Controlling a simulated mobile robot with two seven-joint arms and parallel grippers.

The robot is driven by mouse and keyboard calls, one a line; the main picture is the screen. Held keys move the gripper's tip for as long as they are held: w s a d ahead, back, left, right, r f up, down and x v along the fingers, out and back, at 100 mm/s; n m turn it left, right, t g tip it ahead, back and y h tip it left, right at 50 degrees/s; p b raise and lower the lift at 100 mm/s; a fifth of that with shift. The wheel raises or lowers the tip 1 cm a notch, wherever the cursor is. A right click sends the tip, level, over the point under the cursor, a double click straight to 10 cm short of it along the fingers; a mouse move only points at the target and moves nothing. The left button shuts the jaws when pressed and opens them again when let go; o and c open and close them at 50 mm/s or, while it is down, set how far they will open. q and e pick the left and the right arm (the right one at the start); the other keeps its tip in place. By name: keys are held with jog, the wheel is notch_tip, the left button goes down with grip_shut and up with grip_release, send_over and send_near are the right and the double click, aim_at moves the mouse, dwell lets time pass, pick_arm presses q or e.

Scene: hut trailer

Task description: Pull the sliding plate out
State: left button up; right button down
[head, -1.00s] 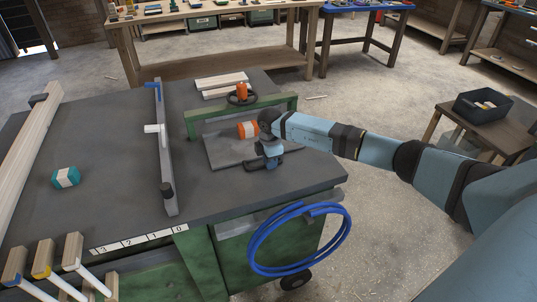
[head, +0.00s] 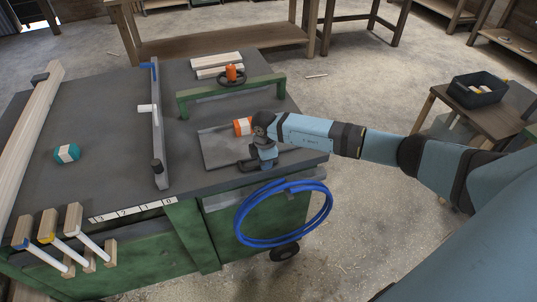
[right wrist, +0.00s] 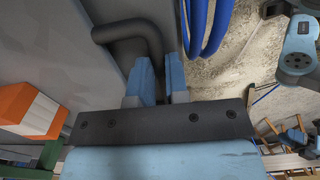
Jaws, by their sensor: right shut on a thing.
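The sliding plate (head: 222,151) is a flat grey sheet on the dark bench top, in front of a low green bridge frame (head: 232,96). A dark bent handle (right wrist: 136,30) stands at its front edge. My right gripper (head: 262,160) is at the front right of the plate. In the right wrist view its blue fingers (right wrist: 159,68) are shut on the handle. An orange and white block (head: 242,126) sits by the plate's far side, partly behind my wrist. My left gripper is not in view.
A blue hose coil (head: 284,214) hangs on the bench's front side, just below my right gripper. A grey rail (head: 157,125) crosses the bench left of the plate. A teal roll (head: 66,153) lies farther left.

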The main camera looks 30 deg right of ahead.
jog(key=shift+s, duration=0.1)
dwell(0.3)
jog(key=c, duration=1.1)
grip_release()
notch_tip(320, 180, up, 14)
jog(key=shift+f, duration=0.1)
